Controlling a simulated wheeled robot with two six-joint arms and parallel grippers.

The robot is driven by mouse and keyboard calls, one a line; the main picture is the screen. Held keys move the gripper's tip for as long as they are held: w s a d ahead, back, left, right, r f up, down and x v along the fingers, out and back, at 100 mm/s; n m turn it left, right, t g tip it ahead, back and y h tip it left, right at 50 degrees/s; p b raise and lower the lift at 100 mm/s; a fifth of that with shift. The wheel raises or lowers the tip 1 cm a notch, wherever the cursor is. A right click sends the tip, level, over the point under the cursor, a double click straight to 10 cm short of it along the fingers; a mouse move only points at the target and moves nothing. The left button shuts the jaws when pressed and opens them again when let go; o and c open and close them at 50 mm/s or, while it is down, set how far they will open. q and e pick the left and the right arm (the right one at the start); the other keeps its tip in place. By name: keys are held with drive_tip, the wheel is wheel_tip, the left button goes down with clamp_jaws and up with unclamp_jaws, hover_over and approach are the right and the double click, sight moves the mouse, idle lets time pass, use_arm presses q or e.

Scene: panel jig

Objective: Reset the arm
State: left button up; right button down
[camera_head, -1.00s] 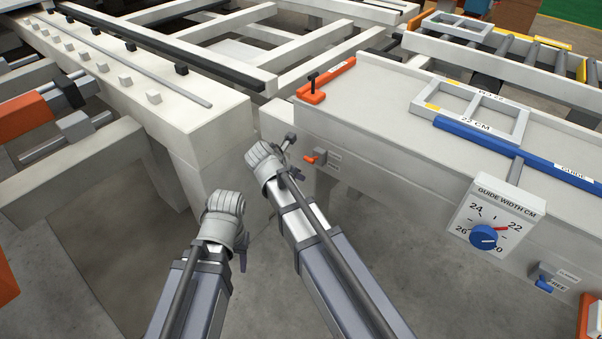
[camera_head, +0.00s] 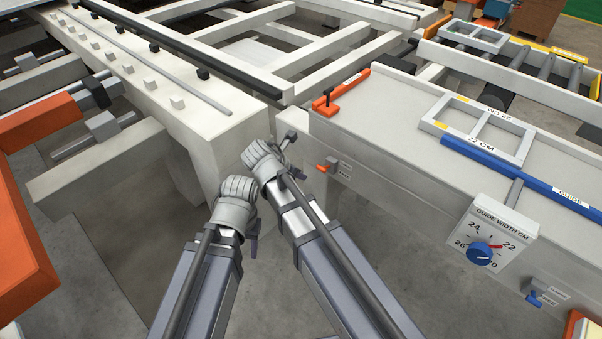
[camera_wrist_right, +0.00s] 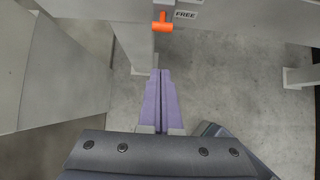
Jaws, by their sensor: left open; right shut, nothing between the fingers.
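My left gripper (camera_head: 254,240) hangs at the end of the left arm, low in the head view, over open floor. It is mostly hidden behind its wrist; no held object shows. My right gripper (camera_head: 290,138) is just to its upper right, in front of the gap between the two white machine frames. In the right wrist view its purple fingers (camera_wrist_right: 160,76) are together with nothing between them. They point toward an orange lever (camera_wrist_right: 162,23) next to a FREE label and appear apart from it. That lever also shows in the head view (camera_head: 325,166).
The panel bench (camera_head: 400,130) at right carries a panel frame (camera_head: 480,128) marked 22 CM, a blue guide (camera_head: 530,179), an orange stop (camera_head: 340,91) and a guide width dial (camera_head: 488,238), red pointer near 22. A blue lever (camera_head: 535,299) is lower right. A white beam (camera_head: 190,120) stands left.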

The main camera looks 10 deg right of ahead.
idle(0.4)
drive_tip(key=s+d+f+m+g+y, duration=0.25)
drive_tip(key=s+m, duration=0.35)
drive_tip(key=m, duration=0.7)
drive_tip(key=s+d+f+m+g+y, duration=0.1)
drive_tip(key=s+d+f+m+y, duration=0.2)
drive_tip(key=s+m, duration=0.65)
drive_tip(key=s+a+r+p, duration=0.1)
drive_tip(key=a+r+p, duration=0.2)
drive_tip(key=r+p, duration=0.4)
drive_tip(key=s+a+r+g+p, duration=0.1)
drive_tip(key=a+r+p, duration=0.3)
drive_tip(key=r+p, duration=0.3)
drive_tip(key=s+a+r+p, duration=0.1)
drive_tip(key=a+r+p, duration=0.3)
drive_tip(key=r+p, duration=0.3)
drive_tip(key=shift+r+n+h, duration=0.35)
drive_tip(key=shift+r, duration=0.05)
